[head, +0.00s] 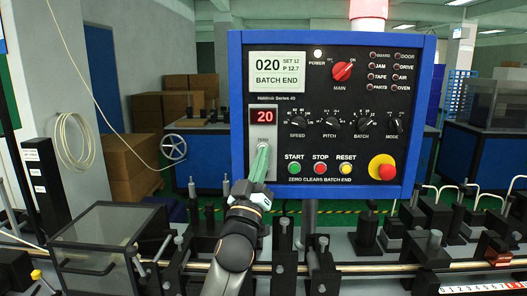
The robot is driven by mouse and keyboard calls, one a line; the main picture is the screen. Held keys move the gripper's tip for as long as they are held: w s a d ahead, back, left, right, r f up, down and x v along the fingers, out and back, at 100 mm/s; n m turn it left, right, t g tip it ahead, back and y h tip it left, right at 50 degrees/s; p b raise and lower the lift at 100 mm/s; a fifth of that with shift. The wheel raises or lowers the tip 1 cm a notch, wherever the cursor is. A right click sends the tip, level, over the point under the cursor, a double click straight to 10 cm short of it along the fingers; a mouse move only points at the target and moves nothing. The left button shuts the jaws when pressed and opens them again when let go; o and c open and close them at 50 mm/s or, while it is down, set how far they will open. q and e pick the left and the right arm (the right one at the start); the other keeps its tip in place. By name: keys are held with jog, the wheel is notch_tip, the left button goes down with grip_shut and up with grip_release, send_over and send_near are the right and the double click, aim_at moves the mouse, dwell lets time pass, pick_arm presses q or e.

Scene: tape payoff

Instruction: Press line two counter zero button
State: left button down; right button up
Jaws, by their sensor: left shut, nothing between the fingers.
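The blue-framed control panel (334,70) stands in the middle of the head view. Its small red counter display (263,117) reads 20. A plate marked ZERO sits just below that display; the button there is mostly hidden by my fingertips. My left gripper (262,153) reaches up from below, its green fingers shut and empty. The fingertips overlap the lower part of the ZERO plate; I cannot tell whether they touch it. The upper screen (278,69) reads 020, SET 12, P 12.7 and BATCH END. My right gripper is not in view.
Green START (294,168), red STOP (320,168) and yellow RESET (346,168) buttons sit right of the gripper. A red emergency knob (383,168) is at lower right. A long rod (380,268) and black fixtures run below. A clear-sided box (110,245) stands at lower left.

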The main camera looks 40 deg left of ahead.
pick_arm(q)
jog(key=shift+w+a, duration=0.15)
jog(key=shift+w, duration=0.05)
dwell(0.3)
jog(key=shift+s+d, duration=0.3)
jog(key=shift+s, duration=0.05)
jog(key=shift+s+d+p, duration=0.2)
jog(key=shift+s+d, duration=0.75)
jog(key=shift+s, duration=0.2)
jog(key=shift+s+d+p, duration=0.15)
jog(key=shift+s+d, duration=0.8)
jog(key=shift+s, duration=0.2)
